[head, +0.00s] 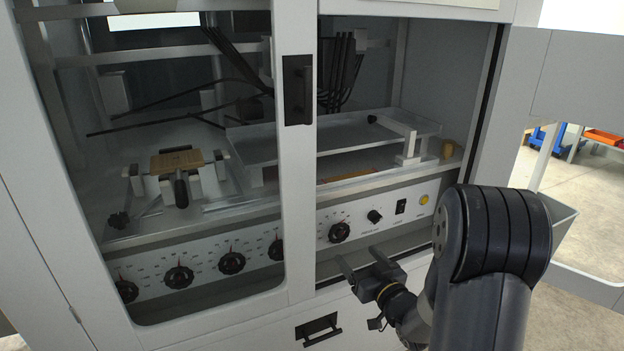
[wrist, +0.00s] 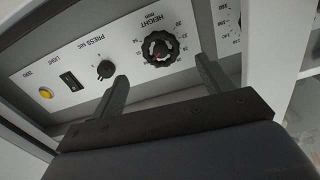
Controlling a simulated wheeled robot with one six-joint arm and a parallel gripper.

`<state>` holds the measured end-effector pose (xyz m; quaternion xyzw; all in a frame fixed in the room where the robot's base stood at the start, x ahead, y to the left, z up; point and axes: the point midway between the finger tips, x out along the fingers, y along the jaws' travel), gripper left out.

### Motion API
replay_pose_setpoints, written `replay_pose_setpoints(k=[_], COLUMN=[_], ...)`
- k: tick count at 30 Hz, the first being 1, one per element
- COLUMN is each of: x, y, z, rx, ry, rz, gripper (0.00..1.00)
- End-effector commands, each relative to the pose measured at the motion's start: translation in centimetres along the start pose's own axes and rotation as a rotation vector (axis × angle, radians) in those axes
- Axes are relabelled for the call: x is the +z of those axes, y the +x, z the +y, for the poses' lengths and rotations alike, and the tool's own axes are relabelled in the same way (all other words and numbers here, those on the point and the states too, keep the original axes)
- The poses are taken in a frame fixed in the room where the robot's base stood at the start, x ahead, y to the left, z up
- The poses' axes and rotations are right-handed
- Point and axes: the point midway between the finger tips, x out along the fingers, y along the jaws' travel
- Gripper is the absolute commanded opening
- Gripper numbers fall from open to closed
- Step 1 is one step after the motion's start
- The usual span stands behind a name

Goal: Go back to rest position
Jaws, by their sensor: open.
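My gripper (head: 361,263) is in front of the lower edge of the machine's right opening in the head view, below the control panel (head: 362,228). Its two fingers are apart with nothing between them. In the wrist view my gripper (wrist: 162,80) points at the panel, with the height knob (wrist: 160,48) and the press knob (wrist: 105,69) beyond the fingers. I cannot tell exactly how far the fingertips are from the panel.
The grey machine's right door (head: 572,85) stands open on the right. A black-handled left door frame (head: 298,95) covers the left side. Inside are a metal tray (head: 340,140) and a brown block (head: 177,160). Floor (head: 590,220) shows at the right.

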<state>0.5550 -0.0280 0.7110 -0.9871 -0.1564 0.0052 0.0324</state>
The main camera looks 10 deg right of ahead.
Motion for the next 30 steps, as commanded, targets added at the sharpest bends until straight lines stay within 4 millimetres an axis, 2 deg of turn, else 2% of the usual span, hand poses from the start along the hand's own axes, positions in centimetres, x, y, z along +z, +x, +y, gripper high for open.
replay_pose_setpoints(k=[9, 14, 21, 30], x=[0.1, 0.1, 0.0, 0.0], y=[6.3, 9.0, 9.0, 9.0], z=[-0.1, -0.1, 0.0, 0.0], rx=[-0.004, -0.002, 0.001, 0.000], ry=[-0.001, 0.000, -0.099, -0.123], rz=[0.002, 0.001, 0.000, 0.000], gripper=[0.75, 0.75, 0.75, 0.75])
